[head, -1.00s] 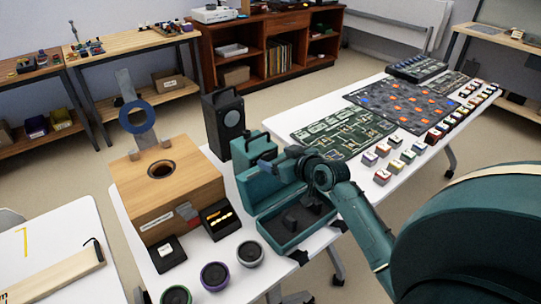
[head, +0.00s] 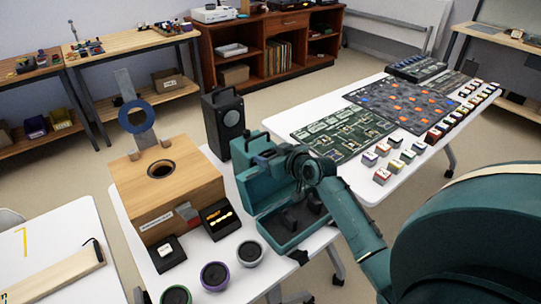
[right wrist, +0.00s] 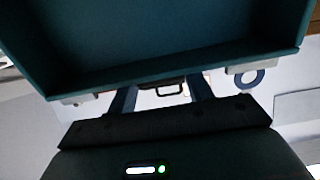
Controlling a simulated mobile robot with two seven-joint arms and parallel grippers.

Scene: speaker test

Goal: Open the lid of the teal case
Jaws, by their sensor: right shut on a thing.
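The teal case stands at the front of the white table, its base (head: 278,238) open with dark inserts inside. Its lid (head: 257,188) is raised, roughly upright, at the left side of the base. My right gripper (head: 276,158) is at the lid's upper edge, shut on the lid; the arm partly hides the contact. In the right wrist view the lid's hollow inside (right wrist: 170,45) fills the top, with my right gripper (right wrist: 162,95) at its rim and a dark handle (right wrist: 169,87) between the fingers. My left gripper is out of view.
A wooden box (head: 165,190) stands left of the case, with a black speaker (head: 226,122) behind. Small round drivers (head: 250,253) stand at the front left. A circuit board (head: 343,135) and small blocks (head: 382,176) lie to the right.

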